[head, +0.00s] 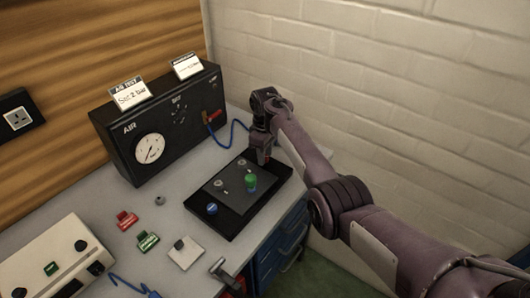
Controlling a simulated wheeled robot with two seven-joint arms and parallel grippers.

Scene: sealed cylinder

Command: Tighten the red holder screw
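A black base with a grey plate (226,186) lies on the bench. On it stand a green capped cylinder (250,182), a blue knob (211,208) at the near left corner and small metal fittings. I cannot make out a red holder screw; the far right corner of the base is covered by my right gripper (263,157). That gripper points down at this corner, and a dark reddish part shows at its tip, which I cannot tell from a finger. Whether its fingers are open or closed is not visible. My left gripper is not in view.
A black air box with a gauge (149,149) and a red lever (211,116) stands behind, with a blue hose. Red (126,220) and green (148,240) pieces, a white pad (185,253) and a cream box (52,262) lie left. A brick wall is close on the right.

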